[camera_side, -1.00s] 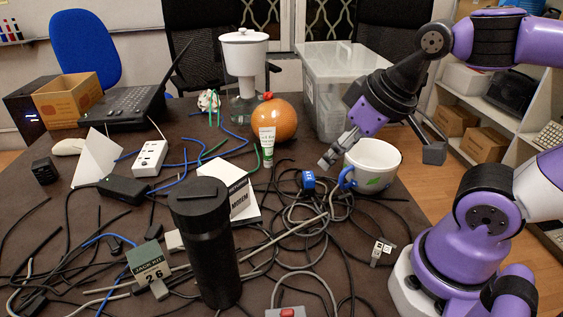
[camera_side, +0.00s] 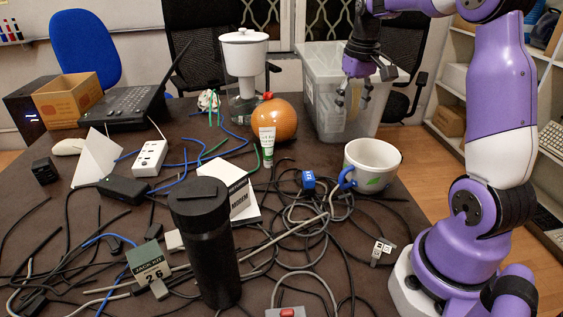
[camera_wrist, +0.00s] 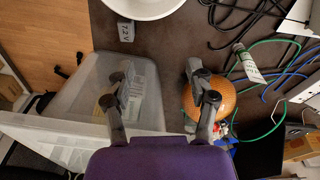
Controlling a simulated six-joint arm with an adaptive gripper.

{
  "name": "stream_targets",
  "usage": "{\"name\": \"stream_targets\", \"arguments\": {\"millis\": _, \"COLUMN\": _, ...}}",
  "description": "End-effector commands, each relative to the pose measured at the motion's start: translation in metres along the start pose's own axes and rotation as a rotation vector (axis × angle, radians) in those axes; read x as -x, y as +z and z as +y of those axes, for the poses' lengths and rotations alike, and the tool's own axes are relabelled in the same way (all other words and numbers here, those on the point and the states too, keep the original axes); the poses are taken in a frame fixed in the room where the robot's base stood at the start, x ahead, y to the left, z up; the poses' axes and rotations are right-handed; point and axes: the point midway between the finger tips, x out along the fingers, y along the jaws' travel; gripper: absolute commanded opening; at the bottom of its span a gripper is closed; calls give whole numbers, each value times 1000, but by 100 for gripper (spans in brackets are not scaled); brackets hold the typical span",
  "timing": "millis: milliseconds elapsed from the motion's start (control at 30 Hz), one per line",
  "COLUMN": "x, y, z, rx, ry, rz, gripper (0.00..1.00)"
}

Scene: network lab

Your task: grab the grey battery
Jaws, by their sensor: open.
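A small grey block with dark printed characters (camera_wrist: 126,32), which looks like the grey battery, lies on the table beside the white mug (camera_wrist: 140,6) in the wrist view. I cannot make it out in the side view, where the mug (camera_side: 371,166) probably hides it. My gripper (camera_wrist: 157,77) is open and empty, with its fingers pointing down. In the side view my gripper (camera_side: 355,97) is high at the clear plastic bin (camera_side: 325,112), beyond the mug. The battery is apart from the fingers, above and left of their gap in the wrist view.
The orange ball-like fruit (camera_side: 277,120) and a white tube (camera_side: 267,146) stand left of the bin. Tangled cables (camera_side: 290,212) cover the front table. A black cylinder (camera_side: 206,245) stands in front. Dark tabletop between mug and bin is mostly clear.

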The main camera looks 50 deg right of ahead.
Motion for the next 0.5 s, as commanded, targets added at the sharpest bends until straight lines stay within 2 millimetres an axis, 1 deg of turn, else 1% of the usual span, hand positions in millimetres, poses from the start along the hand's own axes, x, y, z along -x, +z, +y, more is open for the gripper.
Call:
{"name": "stream_targets", "arguments": {"millis": 33, "x": -12, "y": -6, "z": 19, "rx": -41, "ry": -1, "rz": -33, "gripper": 63}}
{"name": "stream_targets", "arguments": {"millis": 100, "x": -23, "y": -11, "z": 38, "rx": -76, "ry": -3, "rz": -61, "gripper": 63}}
{"name": "stream_targets", "arguments": {"millis": 200, "x": -34, "y": -14, "z": 55, "rx": -106, "ry": -7, "rz": -86, "gripper": 63}}
{"name": "stream_targets", "arguments": {"millis": 333, "x": -49, "y": -13, "z": 62, "rx": -119, "ry": -9, "rz": -99, "gripper": 63}}
{"name": "stream_targets", "arguments": {"millis": 500, "x": -81, "y": -10, "z": 60, "rx": -117, "ry": -9, "rz": -99, "gripper": 63}}
